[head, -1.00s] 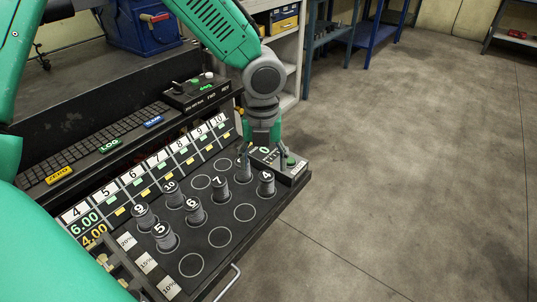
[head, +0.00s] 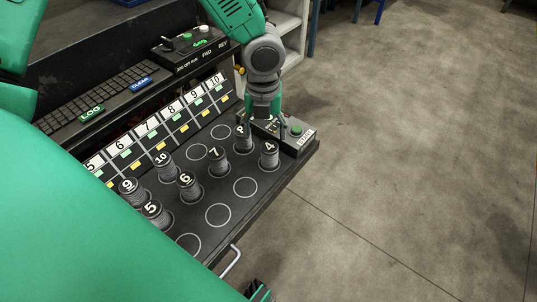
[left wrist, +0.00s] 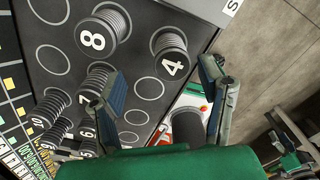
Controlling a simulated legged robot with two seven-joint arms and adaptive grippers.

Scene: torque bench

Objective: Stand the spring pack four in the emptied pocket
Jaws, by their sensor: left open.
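Spring pack four (head: 269,153), a dark ribbed cylinder with a white 4 on top, stands upright at the tray's right end. It also shows in the left wrist view (left wrist: 171,58). My left gripper (head: 264,124) is behind and above it, near pack eight (head: 242,139). In the left wrist view its fingers (left wrist: 162,92) are spread, with nothing held, and pack four stands beyond the gap between them. Several bare ringed pockets show, such as one (head: 245,187) in front of pack four; I cannot tell which is the emptied one. A dark green part, perhaps my right gripper (head: 259,292), shows at the bottom edge.
Other packs, including seven (head: 218,163), six (head: 189,187) and five (head: 155,213), stand close by on the black tray (head: 287,172). A box with a green button (head: 297,133) sits just right of my left gripper. A handle (head: 231,262) juts from the tray's front.

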